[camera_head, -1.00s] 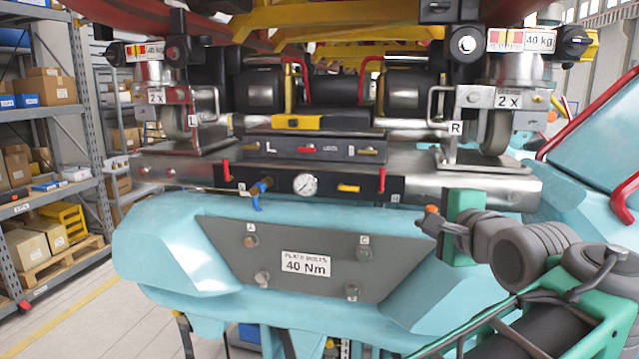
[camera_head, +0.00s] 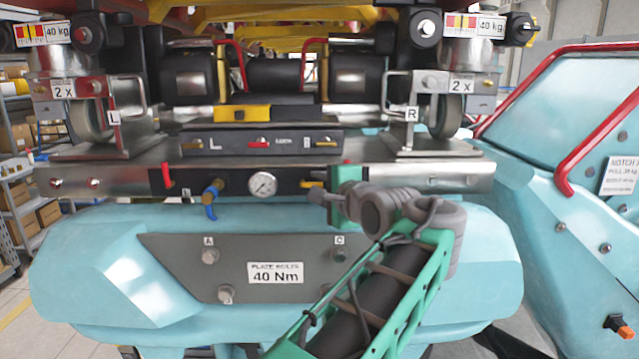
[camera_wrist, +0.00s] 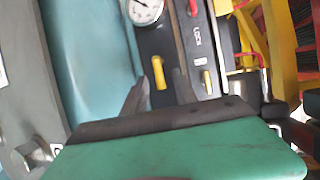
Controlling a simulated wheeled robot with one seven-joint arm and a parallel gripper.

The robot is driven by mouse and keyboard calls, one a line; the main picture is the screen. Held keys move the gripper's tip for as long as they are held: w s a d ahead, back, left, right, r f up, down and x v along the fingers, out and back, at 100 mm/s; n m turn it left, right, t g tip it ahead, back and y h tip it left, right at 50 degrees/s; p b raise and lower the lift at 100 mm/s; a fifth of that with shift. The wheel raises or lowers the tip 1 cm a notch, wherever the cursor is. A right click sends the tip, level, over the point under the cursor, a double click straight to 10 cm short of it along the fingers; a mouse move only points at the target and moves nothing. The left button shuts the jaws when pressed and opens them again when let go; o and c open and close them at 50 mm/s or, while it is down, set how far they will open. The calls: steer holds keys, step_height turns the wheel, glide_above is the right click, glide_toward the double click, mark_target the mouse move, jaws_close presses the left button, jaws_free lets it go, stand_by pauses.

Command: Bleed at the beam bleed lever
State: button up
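The black panel on the beam (camera_head: 232,184) carries a round gauge (camera_head: 262,184), a blue lever (camera_head: 210,194), a red lever (camera_head: 168,176) and a yellow lever (camera_head: 312,184) right of the gauge. Which one is the bleed lever I cannot read. My gripper is at the panel's right part, its fingers mostly hidden in the head view behind my green gripper body (camera_head: 348,180). In the wrist view my gripper (camera_wrist: 160,82) is open, with the yellow lever (camera_wrist: 158,73) between the fingertips. Contact cannot be told. The gauge (camera_wrist: 145,10) lies beyond.
Above stands a second panel (camera_head: 225,147) with red and yellow levers. Metal brackets L (camera_head: 113,117) and R (camera_head: 411,114) flank it. Below is the grey bolt plate (camera_head: 180,265). A blue car body with a red bar (camera_head: 590,140) stands at right. Shelves stand far left.

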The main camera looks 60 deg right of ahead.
steer(key=shift+w, duration=0.1)
jaws_close()
stand_by(0.3)
